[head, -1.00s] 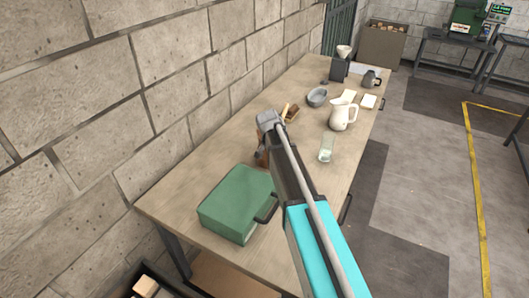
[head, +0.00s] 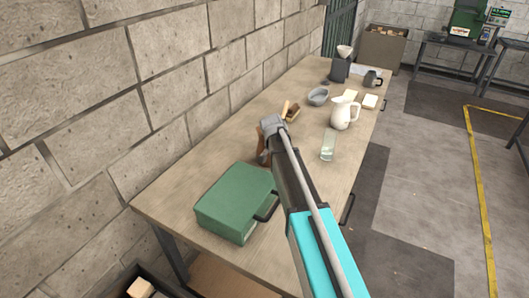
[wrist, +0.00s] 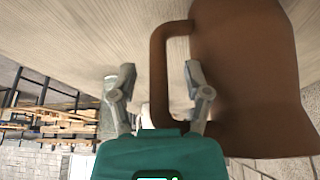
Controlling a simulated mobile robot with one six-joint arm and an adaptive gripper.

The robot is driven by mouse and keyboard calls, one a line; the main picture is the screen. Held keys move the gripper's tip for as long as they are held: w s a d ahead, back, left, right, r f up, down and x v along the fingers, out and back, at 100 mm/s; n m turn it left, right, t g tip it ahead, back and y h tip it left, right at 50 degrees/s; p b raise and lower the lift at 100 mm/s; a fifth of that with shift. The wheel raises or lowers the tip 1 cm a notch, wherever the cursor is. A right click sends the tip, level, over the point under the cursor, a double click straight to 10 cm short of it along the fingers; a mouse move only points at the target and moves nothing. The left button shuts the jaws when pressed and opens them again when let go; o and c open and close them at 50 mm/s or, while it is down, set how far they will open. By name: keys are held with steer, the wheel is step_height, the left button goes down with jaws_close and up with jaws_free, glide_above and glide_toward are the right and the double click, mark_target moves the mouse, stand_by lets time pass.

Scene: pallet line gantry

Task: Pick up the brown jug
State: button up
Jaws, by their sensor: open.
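The brown jug (wrist: 245,80) fills the right of the wrist view, large and close, its loop handle (wrist: 158,75) toward the middle. My gripper (wrist: 160,75) is open, one finger on each side of the handle's outer bar. I cannot tell whether either finger touches the jug. In the head view the jug (head: 262,149) stands on the table and is mostly hidden behind my arm.
On the table (head: 180,180) are a green case (head: 235,200) in front, a clear glass (head: 328,146), a cream pitcher (head: 343,113), a grey bowl (head: 318,96) and a brush (head: 291,111). A block wall runs along the left side.

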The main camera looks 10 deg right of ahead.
stand_by(0.5)
jaws_close()
